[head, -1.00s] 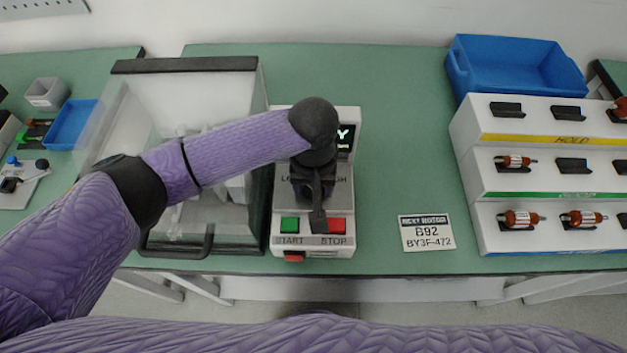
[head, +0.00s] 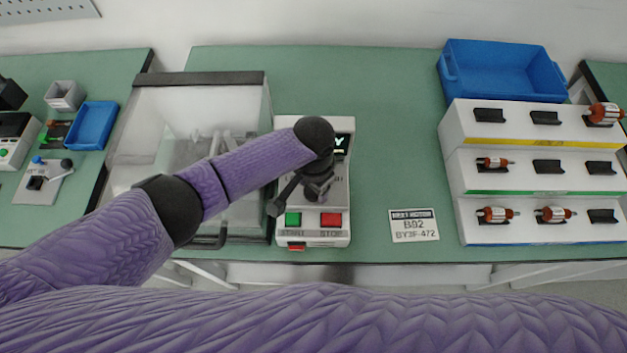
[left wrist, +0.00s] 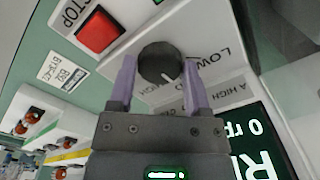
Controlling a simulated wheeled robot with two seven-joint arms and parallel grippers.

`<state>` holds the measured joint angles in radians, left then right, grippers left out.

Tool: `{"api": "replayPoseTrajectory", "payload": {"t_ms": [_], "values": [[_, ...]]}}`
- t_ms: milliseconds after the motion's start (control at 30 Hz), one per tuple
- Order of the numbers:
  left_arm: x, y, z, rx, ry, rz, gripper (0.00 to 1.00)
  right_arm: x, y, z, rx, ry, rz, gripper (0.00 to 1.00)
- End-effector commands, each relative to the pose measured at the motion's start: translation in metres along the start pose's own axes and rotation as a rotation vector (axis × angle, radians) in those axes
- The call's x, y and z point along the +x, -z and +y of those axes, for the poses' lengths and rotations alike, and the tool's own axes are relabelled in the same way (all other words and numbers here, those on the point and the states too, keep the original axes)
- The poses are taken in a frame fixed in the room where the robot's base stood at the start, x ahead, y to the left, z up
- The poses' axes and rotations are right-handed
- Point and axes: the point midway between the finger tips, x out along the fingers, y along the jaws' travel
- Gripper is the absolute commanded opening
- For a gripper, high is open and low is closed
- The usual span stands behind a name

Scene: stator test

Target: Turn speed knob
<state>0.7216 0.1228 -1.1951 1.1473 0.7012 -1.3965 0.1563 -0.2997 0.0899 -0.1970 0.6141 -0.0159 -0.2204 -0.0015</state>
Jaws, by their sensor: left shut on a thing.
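The control box (head: 341,222) stands on the green bench with a sloped face, a green START button (head: 293,219), a red STOP button (head: 331,219) and a display (head: 343,144) partly hidden by my arm. The speed knob (left wrist: 160,61) is dark and round with a white pointer line, near LOW and HIGH lettering in the left wrist view. My left gripper (left wrist: 158,73) is shut on the knob, one purple finger on each side. In the head view the left gripper (head: 316,188) covers the knob. The wrist view display (left wrist: 258,145) reads 0 rpm. My right gripper is not visible.
A clear-walled enclosure with a dark top edge (head: 200,78) stands left of the box. A label card (head: 414,226) lies to the right. Farther right are a stepped rack (head: 470,170) with several rotors and a blue bin (head: 503,65). The bench between box and rack is mostly clear.

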Motion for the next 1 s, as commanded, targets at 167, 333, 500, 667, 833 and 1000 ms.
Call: {"api": "replayPoseTrajectory", "payload": {"t_ms": [167, 333, 500, 667, 833, 1000], "values": [[-0.0009, 0.0005, 0.0001, 0.061, 0.0, 0.002, 0.04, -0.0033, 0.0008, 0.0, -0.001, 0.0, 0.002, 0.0], [-0.0006, 0.0006, 0.0002, 0.09, 0.0, 0.002, 0.04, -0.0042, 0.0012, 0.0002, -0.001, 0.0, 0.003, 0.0], [-0.0005, 0.0007, 0.0001, 0.097, 0.0, 0.002, 0.04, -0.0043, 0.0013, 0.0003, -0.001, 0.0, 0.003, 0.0], [-0.0005, 0.0007, 0.0001, 0.097, 0.0, 0.002, 0.04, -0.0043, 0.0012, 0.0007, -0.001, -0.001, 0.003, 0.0], [-0.0005, 0.0007, 0.0001, 0.096, 0.0, 0.003, 0.75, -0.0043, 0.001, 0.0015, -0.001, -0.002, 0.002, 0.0], [-0.0004, 0.0005, 0.0001, 0.096, 0.0, 0.002, 0.98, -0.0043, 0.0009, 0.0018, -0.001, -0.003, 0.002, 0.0]]}}
